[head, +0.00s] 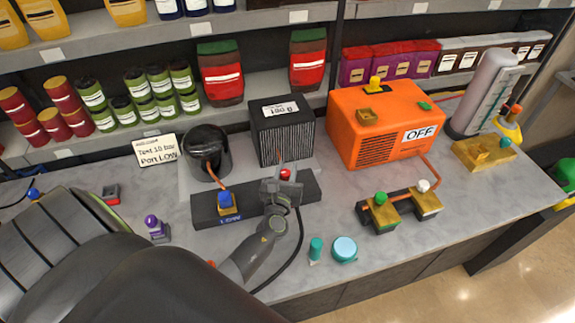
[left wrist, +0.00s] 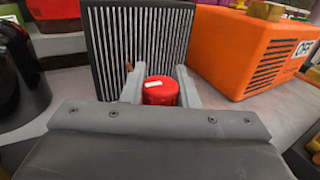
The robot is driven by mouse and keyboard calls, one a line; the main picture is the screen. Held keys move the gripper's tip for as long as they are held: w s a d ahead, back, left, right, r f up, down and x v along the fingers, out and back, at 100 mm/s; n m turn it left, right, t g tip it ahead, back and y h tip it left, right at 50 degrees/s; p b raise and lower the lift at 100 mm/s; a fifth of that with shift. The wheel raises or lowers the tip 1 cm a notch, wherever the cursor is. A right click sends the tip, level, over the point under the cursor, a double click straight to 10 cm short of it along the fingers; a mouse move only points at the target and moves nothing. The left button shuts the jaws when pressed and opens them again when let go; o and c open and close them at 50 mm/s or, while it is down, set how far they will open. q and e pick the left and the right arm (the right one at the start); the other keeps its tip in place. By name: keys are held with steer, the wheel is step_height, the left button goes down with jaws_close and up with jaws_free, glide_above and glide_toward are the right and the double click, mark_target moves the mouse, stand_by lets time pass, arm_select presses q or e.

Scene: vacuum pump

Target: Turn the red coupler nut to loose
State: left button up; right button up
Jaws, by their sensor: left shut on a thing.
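The red coupler nut (head: 286,175) stands on the dark bar-shaped base in front of the ribbed black box. In the left wrist view it is a red cylinder with a small white mark on top (left wrist: 160,91), between my two grey fingers. My left gripper (head: 284,181) comes in from the front and is shut on the nut; its fingertips also show in the left wrist view (left wrist: 159,82). The nut's lower part is hidden by the gripper. My right gripper is not in view.
The ribbed black box (head: 284,130) stands just behind the nut. The orange machine with an OFF label (head: 380,125) is to the right. A blue-topped brass fitting (head: 226,203) is to the left on the same base (head: 255,200). A cyan round cap (head: 344,248) lies at front right.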

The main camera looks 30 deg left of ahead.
arm_select(q)
steer(key=shift+a+n+g+y, duration=0.1)
steer(key=shift+n+g+y, duration=0.25)
steer(key=shift+y, duration=0.25)
steer(key=shift+r, duration=0.1)
stand_by(0.8)
steer(key=o, duration=1)
